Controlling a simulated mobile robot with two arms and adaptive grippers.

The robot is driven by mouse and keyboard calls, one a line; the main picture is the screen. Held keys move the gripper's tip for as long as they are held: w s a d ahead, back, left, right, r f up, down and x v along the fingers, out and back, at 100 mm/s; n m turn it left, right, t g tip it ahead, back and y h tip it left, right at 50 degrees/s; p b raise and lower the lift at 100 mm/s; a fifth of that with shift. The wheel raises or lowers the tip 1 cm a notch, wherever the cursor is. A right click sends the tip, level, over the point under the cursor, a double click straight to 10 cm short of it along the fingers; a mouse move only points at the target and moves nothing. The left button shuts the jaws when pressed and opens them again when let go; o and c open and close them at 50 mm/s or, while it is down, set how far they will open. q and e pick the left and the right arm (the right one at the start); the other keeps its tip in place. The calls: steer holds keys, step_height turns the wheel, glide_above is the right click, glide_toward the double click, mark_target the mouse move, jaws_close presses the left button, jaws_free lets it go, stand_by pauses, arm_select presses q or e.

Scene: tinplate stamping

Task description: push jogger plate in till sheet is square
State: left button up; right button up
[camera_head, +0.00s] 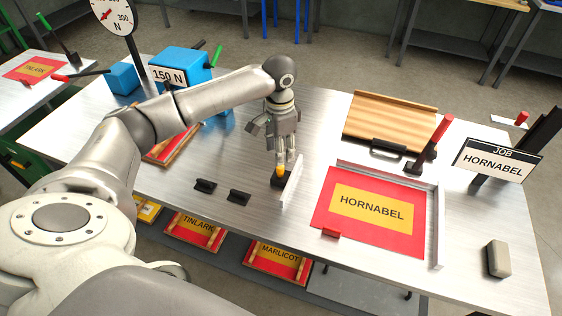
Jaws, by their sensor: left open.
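The red sheet (372,241) with a yellow HORNABEL panel lies flat on the metal table. An L-shaped metal fence (438,226) runs along its far and right sides; I cannot tell whether the sheet touches it all along. The jogger plate (292,184), a thin upright silver plate with a dark block and yellow grip, stands left of the sheet, with bare table between them. My left gripper (286,160) points down, open, just above and at the yellow grip; contact is unclear. My right gripper is not in view.
A wooden board (390,122) and a red-handled lever (431,146) stand behind the fence. A HORNABEL job sign (496,164) and a grey block (498,259) are at right. Two black stops (239,197) lie left of the jogger. A blue 150 N box (182,68) is at back left.

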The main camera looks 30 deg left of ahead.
mark_target(283, 174)
arm_select(q)
step_height(283, 174, down, 7)
steer(key=shift+r+p, duration=0.2)
steer(key=shift+p, duration=0.1)
jaws_close()
stand_by(0.3)
